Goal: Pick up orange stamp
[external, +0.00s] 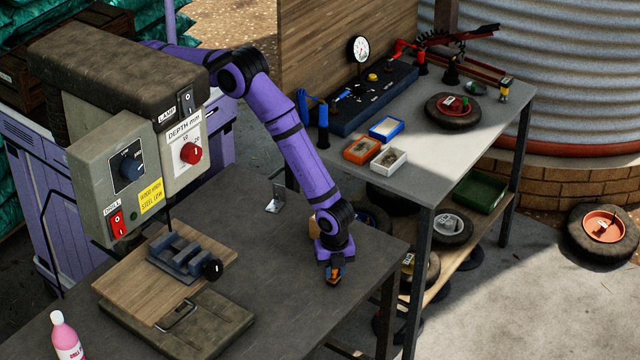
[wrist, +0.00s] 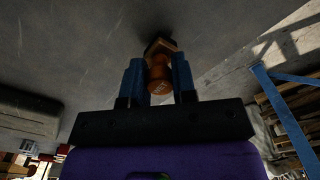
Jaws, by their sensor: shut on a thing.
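The orange stamp (wrist: 159,75) is between the two blue fingers of my gripper (wrist: 158,80) in the wrist view. Its round orange handle faces the camera, and a darker, wider base shows beyond it. In the external view my gripper (external: 334,268) points down at the right part of the dark workbench (external: 260,240). A small orange part of the stamp (external: 335,280) shows at the fingertips. My gripper is shut on the stamp. I cannot tell whether the stamp touches the bench top.
A tan block (external: 313,228) is partly hidden behind my arm. A drill press with a wooden board (external: 150,285) and vise (external: 182,258) stands to the left. A metal bracket (external: 275,199) lies behind. A grey table (external: 440,140) with small boxes stands at the right.

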